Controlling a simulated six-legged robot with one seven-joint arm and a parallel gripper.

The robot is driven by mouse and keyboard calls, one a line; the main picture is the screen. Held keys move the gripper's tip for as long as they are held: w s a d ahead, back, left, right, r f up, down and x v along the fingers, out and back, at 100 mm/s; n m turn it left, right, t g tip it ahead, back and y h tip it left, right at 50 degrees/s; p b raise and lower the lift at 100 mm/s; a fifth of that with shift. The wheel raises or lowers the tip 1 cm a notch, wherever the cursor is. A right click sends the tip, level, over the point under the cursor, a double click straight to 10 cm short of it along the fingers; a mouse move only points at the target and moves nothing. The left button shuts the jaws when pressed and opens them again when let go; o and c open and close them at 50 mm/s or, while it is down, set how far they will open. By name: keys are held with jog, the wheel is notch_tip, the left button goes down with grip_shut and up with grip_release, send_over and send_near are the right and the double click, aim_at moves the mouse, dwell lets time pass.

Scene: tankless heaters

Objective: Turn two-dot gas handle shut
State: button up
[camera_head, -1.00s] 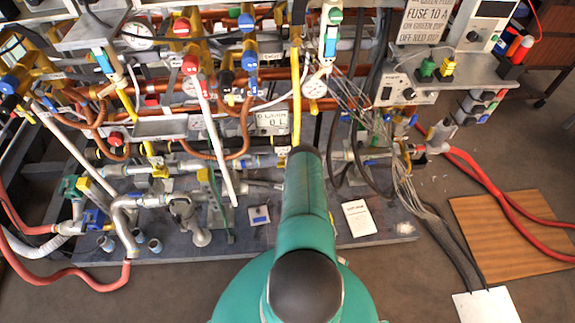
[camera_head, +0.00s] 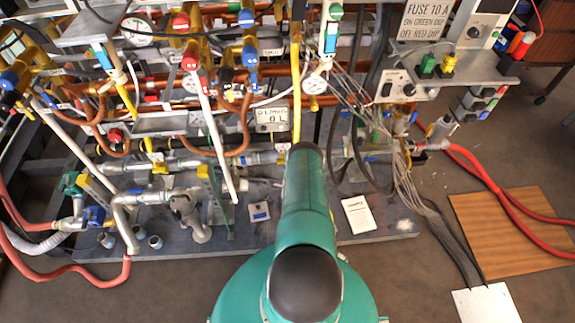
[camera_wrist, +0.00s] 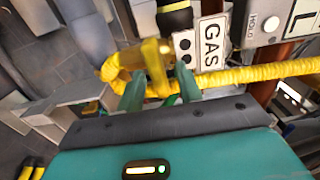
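The two-dot gas label (camera_wrist: 185,50) shows in the wrist view, a white plate with two black dots beside a larger GAS plate (camera_wrist: 211,42). A yellow gas handle (camera_wrist: 153,60) stands just left of the dots, by a yellow corrugated hose (camera_wrist: 255,76). My gripper (camera_wrist: 160,76) has its two teal fingers apart, pointing at the handle. The handle's lower part shows between or just beyond the fingertips; I cannot tell whether they touch it. In the head view my own arm hides the gripper, and I cannot pick out the handle there.
A black-and-yellow fitting (camera_wrist: 175,16) sits above the handle. A HOLD box (camera_wrist: 262,22) and copper pipe (camera_wrist: 270,75) are close on the right. In the head view, crowded pipes and a white lever (camera_head: 207,125) lie left of my arm; loose wires (camera_head: 400,150) hang right.

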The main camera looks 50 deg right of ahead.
jog(key=v, duration=1.3)
jog(key=shift+s+a, duration=0.3)
